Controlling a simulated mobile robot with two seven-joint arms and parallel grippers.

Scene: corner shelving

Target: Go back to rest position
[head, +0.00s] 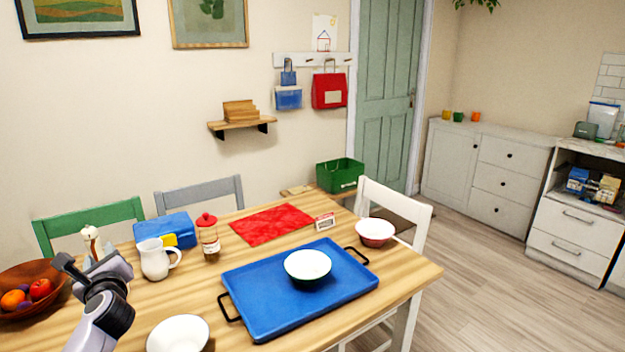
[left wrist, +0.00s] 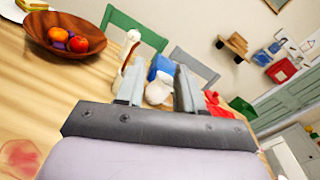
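My left gripper (head: 78,273) is raised over the left part of the wooden table (head: 415,277), beside the fruit bowl. In the left wrist view its two fingers (left wrist: 158,88) stand apart with nothing between them. The white pitcher (head: 154,259) shows beyond the fingers, apart from them. My right gripper is in neither view.
A blue tray (head: 252,312) holds a white bowl (head: 308,265). Another white bowl (head: 178,334) stands at the front edge. A wooden fruit bowl (head: 58,298), a jar (head: 208,240) and a red-and-white bowl (head: 375,233) are on the table. Floor (head: 480,290) is clear at right.

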